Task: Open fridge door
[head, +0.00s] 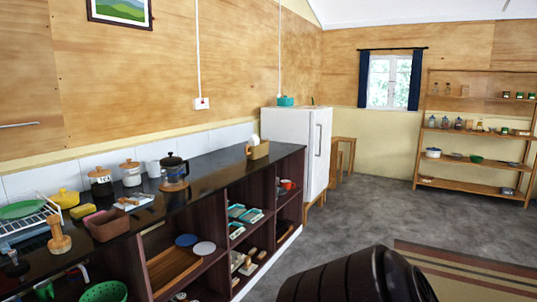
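The white fridge (290,135) stands at the far end of the counter, against the left wall. Its front faces right and I see it at a steep angle. The fridge door (323,160) looks shut, with no visible gap. A long vertical handle (318,140) runs along the door's near side. Neither of my grippers shows in the head view, so nothing of mine is seen at the door.
A black-topped counter (215,166) with open shelves runs along the left. A wooden stool (345,142) stands beyond the fridge. Grey floor (370,205) before the fridge is clear.

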